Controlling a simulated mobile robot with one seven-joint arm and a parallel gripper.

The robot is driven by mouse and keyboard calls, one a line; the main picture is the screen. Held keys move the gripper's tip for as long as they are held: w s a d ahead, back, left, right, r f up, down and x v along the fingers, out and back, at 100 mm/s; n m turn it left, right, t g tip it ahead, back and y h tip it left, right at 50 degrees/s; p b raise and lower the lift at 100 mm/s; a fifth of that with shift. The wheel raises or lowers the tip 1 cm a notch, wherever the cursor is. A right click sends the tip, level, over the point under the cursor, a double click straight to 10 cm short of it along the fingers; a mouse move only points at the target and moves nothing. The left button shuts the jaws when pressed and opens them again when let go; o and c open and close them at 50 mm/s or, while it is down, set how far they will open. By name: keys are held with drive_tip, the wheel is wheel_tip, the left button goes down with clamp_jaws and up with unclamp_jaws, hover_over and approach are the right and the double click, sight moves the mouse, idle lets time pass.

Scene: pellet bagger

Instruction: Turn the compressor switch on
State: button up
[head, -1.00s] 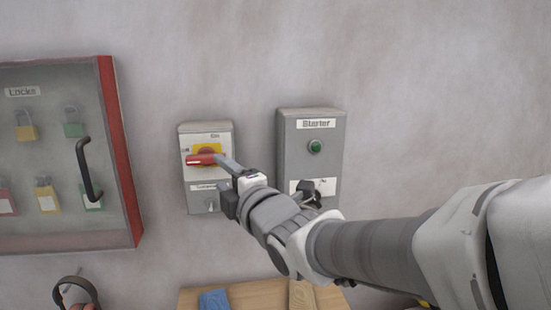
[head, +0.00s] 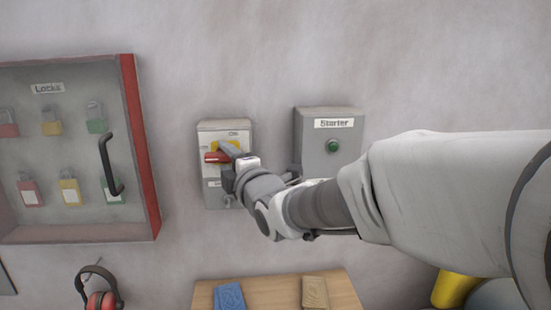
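The compressor switch is a grey wall box (head: 210,136) with a yellow plate and a red rotary handle (head: 217,157). The handle lies roughly horizontal, pointing left. My gripper (head: 230,152) is at the right end of the handle, its finger over the yellow plate. The finger looks to be touching or very near the handle; I cannot tell which. The gripper's body hides the right and lower part of the box, and whether its fingers are apart does not show.
A grey Starter box (head: 313,124) with a green button (head: 333,146) is on the wall to the right, partly behind my arm. A Locks cabinet (head: 146,150) with several padlocks hangs at left. Red ear muffs (head: 101,300) hang below it. A wooden shelf (head: 268,290) holds two cloth-like items.

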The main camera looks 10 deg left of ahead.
clamp_jaws()
drive_tip(key=shift+f+b, duration=0.2)
drive_tip(key=shift+b, duration=0.6)
drive_tip(key=m+t+b, duration=0.1)
drive_tip(key=m+b, duration=0.3)
drive_tip(key=b, duration=0.2)
drive_tip(key=m+t+h+b, duration=0.1)
drive_tip(key=m+t+b, duration=0.1)
drive_tip(key=m+b, duration=0.3)
drive_tip(key=m+t+b, duration=0.2)
drive_tip(key=m+b, duration=0.3)
drive_tip(key=b, duration=0.4)
drive_tip(key=shift+a+f, duration=0.2)
drive_tip(key=m+t+h, duration=0.1)
drive_tip(key=m+h, duration=0.1)
drive_tip(key=m, duration=0.2)
drive_tip(key=m+t+h+b, duration=0.1)
drive_tip(key=m+h, duration=0.1)
drive_tip(key=m, duration=0.2)
drive_tip(key=shift+s+a+r, duration=0.1)
drive_tip(key=shift+r, duration=0.05)
drive_tip(key=shift+r+m+h, duration=0.1)
drive_tip(key=shift+m+h, duration=0.2)
drive_tip(key=shift+m, duration=0.1)
